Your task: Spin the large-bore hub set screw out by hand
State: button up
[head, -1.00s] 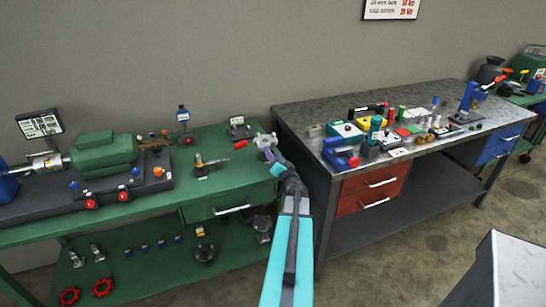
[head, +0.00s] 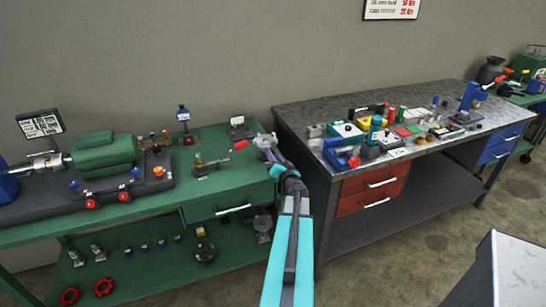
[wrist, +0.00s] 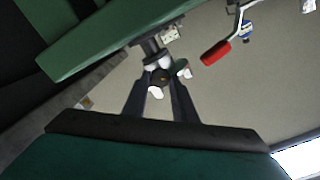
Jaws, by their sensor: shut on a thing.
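My gripper (head: 268,152) is at the right end of the green bench, right at a pale grey metal fitting (head: 264,138) on the bench corner, which looks like the hub. In the wrist view my gripper (wrist: 163,83) is shut on a small dark round piece with a brass-coloured spot (wrist: 163,76), which seems to be the set screw. Whitish rounded parts lie around it. A grey stem (wrist: 152,47) runs from there towards a green surface. The screw is too small to make out in the head view, and its thread is hidden.
The green bench (head: 150,205) carries a green motor (head: 103,150) and small fixtures. A red-handled tool (wrist: 216,53) is near my gripper in the wrist view. The steel-topped bench (head: 300,110) with many tools stands close on the right.

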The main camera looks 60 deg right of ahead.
jog(key=n+b, duration=0.1)
jog(key=n, duration=0.5)
jog(key=shift+n, duration=0.4)
jog(key=n+b, duration=0.1)
jog(key=n, duration=0.2)
jog(key=shift+f+n+b, duration=0.1)
jog(key=shift+n+b, duration=0.3)
jog(key=n+b, duration=0.1)
jog(key=n, duration=0.2)
jog(key=shift+w+a+n+b, duration=0.1)
jog(key=shift+n+b, duration=0.2)
jog(key=shift+b, duration=0.1)
jog(key=n+b, duration=0.2)
jog(key=n, duration=0.1)
jog(key=shift+n, duration=0.3)
jog(key=n+b, duration=0.2)
jog(key=n, duration=0.1)
jog(key=shift+f+n, duration=0.1)
jog(key=shift+n, duration=0.2)
jog(key=n+b, duration=0.3)
jog(key=n, duration=0.1)
jog(key=shift+n+b, duration=1)
jog(key=shift+n, duration=0.8)
